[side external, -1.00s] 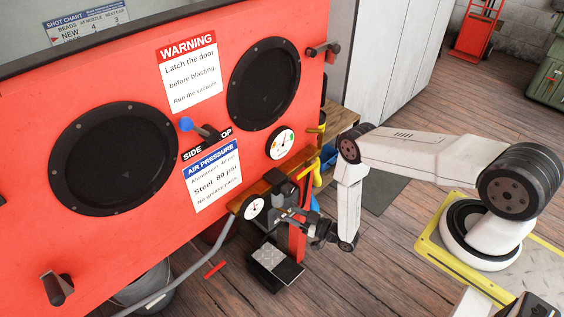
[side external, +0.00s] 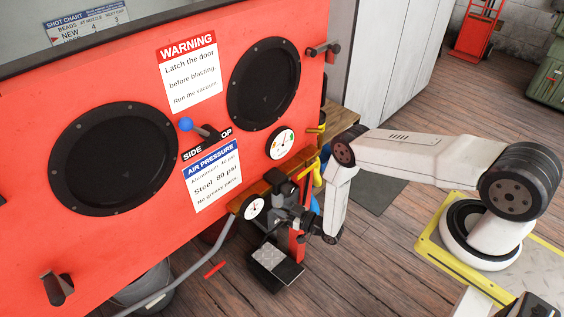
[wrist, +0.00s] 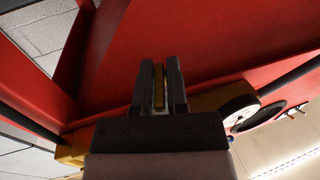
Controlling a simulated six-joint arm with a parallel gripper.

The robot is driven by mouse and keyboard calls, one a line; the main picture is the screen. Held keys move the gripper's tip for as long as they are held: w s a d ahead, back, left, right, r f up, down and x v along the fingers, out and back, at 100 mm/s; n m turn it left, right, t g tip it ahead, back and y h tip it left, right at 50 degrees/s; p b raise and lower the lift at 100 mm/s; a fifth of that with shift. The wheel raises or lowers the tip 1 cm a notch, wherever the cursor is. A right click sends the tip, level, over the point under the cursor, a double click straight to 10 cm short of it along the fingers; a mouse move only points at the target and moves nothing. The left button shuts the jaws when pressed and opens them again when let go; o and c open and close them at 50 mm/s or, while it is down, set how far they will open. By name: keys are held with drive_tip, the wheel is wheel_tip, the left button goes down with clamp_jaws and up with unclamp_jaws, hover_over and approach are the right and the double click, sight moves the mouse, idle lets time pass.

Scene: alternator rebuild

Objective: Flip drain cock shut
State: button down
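My gripper (side external: 297,216) is at the right side of the small air regulator assembly, under its black block (side external: 284,188) and beside the small white gauge (side external: 254,207). In the wrist view my gripper (wrist: 159,72) points up at the red cabinet, its two grey fingers a narrow gap apart. A narrow brass-yellow strip (wrist: 159,88) shows between them, possibly the drain cock's lever. I cannot tell if the fingers touch it. The drain cock cannot be made out in the side view, where dark parts and my gripper crowd together.
The red blast cabinet (side external: 140,250) fills the left. A brass-coloured bar (side external: 268,181) and a grey hose (side external: 205,262) adjoin the regulator. A black pedal with a metal plate (side external: 270,258) lies below on the wood floor. The floor to the right (side external: 390,270) is clear.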

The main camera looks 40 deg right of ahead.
drive_tip(key=shift+a+m+t+h, duration=0.15)
drive_tip(key=shift+m+h, duration=0.65)
drive_tip(key=shift+h, duration=0.45)
drive_tip(key=shift+m+t+h, duration=0.15)
drive_tip(key=shift+m+h, duration=0.65)
drive_tip(key=shift+h, duration=0.45)
drive_tip(key=c, duration=0.7)
unclamp_jaws()
drive_tip(key=shift+s, duration=0.1)
drive_tip(key=shift+s, duration=3.9)
drive_tip(key=shift+w+a, duration=0.1)
